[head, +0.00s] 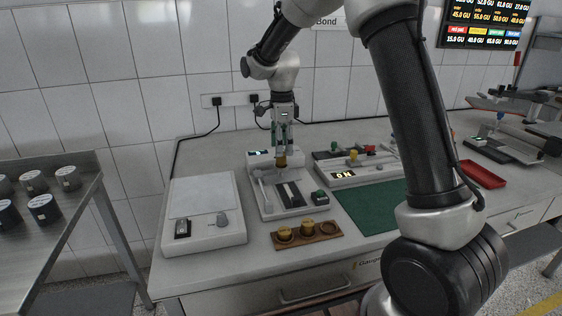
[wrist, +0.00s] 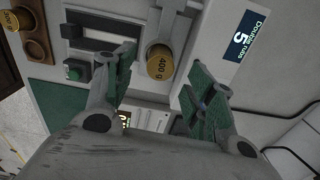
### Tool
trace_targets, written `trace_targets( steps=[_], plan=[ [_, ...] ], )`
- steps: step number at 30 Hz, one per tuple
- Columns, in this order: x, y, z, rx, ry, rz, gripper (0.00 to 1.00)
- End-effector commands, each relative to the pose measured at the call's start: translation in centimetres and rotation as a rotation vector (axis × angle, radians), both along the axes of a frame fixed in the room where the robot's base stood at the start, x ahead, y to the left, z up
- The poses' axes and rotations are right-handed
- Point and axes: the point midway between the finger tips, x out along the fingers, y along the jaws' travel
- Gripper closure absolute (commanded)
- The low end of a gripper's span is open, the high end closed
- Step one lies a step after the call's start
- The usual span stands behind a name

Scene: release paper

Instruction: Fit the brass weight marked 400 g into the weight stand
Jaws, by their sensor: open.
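The brass weight marked 400 g (wrist: 160,64) sits upright on the back part of a grey tester, below my gripper in the head view (head: 282,161). My gripper (head: 282,150) points down over it. In the wrist view the green-padded fingers of my gripper (wrist: 165,78) are spread to either side of the weight, with gaps showing, and hold nothing. The brown weight stand (head: 292,243) lies at the table's front with two brass weights toward its left and a bare round recess at its right end. It shows partly in the wrist view (wrist: 47,57).
The grey tester (head: 268,212) has a green button box at its right and a display reading "Double rubs 5" (wrist: 243,37). A green mat (head: 368,206) and another instrument (head: 345,177) are right. A red tray (head: 483,174) is farther right.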

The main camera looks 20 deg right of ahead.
Motion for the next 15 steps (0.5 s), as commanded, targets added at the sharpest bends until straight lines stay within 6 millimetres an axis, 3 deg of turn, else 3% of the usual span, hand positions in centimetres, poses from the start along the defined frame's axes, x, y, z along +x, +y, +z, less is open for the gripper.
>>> trace_targets(
  steps=[6,15],
  plan=[
    [0.0,0.1,-3.4,-0.001,0.002,0.001,0.45],
    [0.0,0.1,-4.0,0.0,0.001,0.002,0.45]
  ],
)
